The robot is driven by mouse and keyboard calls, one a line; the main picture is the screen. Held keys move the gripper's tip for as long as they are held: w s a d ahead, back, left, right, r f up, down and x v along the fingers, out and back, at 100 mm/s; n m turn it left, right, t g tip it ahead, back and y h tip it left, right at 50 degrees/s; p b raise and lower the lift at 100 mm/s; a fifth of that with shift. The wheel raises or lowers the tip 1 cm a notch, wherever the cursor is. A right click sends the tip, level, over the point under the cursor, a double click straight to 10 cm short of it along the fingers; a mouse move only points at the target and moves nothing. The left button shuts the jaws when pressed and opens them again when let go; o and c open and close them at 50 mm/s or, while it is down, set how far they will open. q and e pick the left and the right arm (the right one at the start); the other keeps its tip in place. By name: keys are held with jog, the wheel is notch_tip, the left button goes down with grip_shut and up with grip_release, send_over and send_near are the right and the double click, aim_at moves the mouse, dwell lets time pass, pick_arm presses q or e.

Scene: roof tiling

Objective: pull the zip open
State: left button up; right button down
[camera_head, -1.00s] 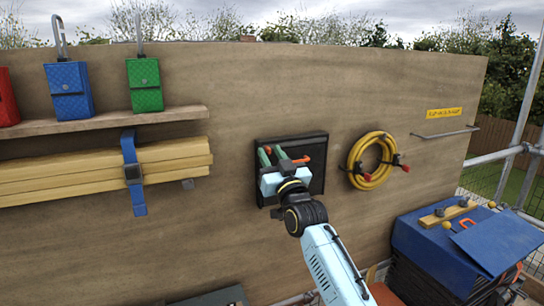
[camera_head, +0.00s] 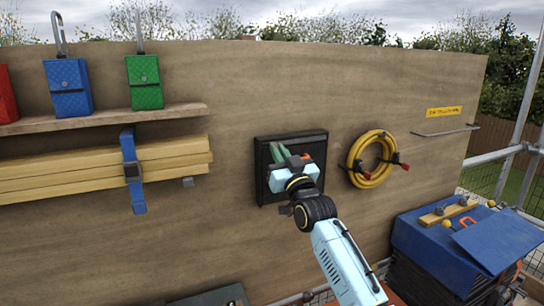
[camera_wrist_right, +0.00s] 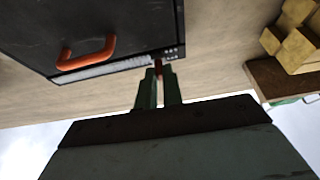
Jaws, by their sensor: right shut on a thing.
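A black panel (camera_head: 263,188), perhaps a pouch front, is fixed to the wooden wall in the head view. In the right wrist view the same panel (camera_wrist_right: 110,25) has an orange handle (camera_wrist_right: 85,52). A grey zip (camera_wrist_right: 100,68) runs along its edge. My right gripper (camera_head: 281,153) is in front of the panel's upper part. The fingers hide part of the pull. My left gripper is out of view.
A coiled yellow hose (camera_head: 370,160) hangs right of the panel. Strapped timber (camera_head: 70,175) and a shelf (camera_head: 100,119) with blue (camera_head: 68,88) and green (camera_head: 144,83) pouches are to the left. A blue-covered stack (camera_head: 430,245) stands lower right.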

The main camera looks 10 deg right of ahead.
jog(key=b, duration=0.5)
send_near(324, 133)
jog(key=x, duration=0.4)
jog(key=shift+w, duration=0.35)
jog(key=c, duration=1.5)
grip_release()
jog(key=shift+a, duration=0.1)
jog(key=b+v, duration=0.1)
jog(key=v, duration=1.2)
jog(key=shift+s+f, duration=0.1)
jog(key=shift+s, duration=0.1)
